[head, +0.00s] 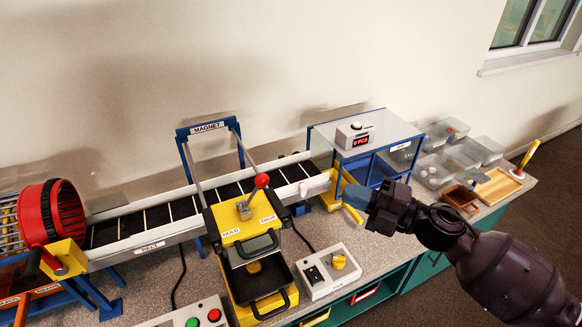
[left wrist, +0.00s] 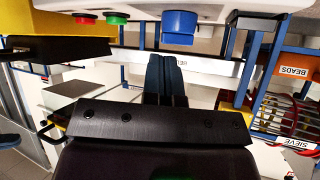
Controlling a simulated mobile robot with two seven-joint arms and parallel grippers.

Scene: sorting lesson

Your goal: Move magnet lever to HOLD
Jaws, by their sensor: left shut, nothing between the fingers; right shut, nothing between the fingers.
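The magnet lever (head: 255,190) is a metal rod with a red ball knob (head: 262,180). It stands on top of a yellow box (head: 240,227) and leans to the right, towards the DROP label (head: 267,219). The HOLD label (head: 231,232) is on the left of the same box. My right gripper (head: 355,197) is shut and empty, to the right of the lever and apart from it, in front of the clear-topped stand. My left gripper (left wrist: 166,80) is shut and empty in the left wrist view; the lever cannot be made out there.
The belt conveyor (head: 150,220) runs behind the yellow box, under the blue MAGNET frame (head: 207,128). A red drum (head: 50,212) stands at the left. A box with a yellow knob (head: 330,271) sits right of the yellow box. Clear bins (head: 434,172) stand at the far right.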

